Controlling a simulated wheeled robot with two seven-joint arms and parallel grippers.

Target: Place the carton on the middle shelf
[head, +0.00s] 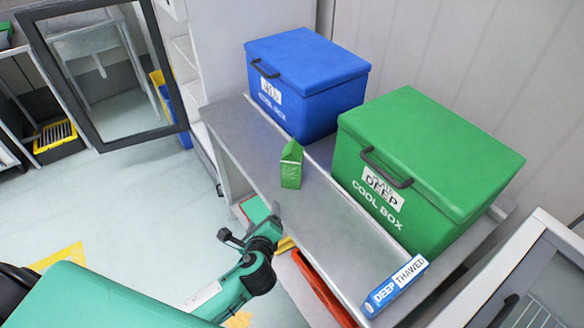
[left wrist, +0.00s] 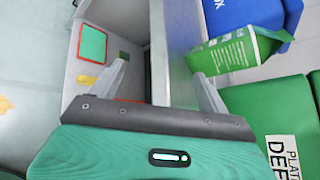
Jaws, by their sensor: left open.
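The green carton (head: 291,165) stands upright on the grey metal worktop (head: 240,140), near its front edge. In the left wrist view the carton (left wrist: 240,50) is at the upper right, beside the right-hand finger. My left gripper (head: 250,224) is at the front edge of the worktop, below and left of the carton in the head view. In the left wrist view my left gripper (left wrist: 160,78) has its fingers wide apart with nothing held; the worktop edge shows between them. White shelves (head: 188,60) show partly in a cabinet at the back left; which is the middle one is unclear.
A blue cool box (head: 330,105) and a green cool box (head: 450,140) stand behind the carton. A dark-framed glass door (head: 100,75) stands open at the left. The floor at left is mostly clear.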

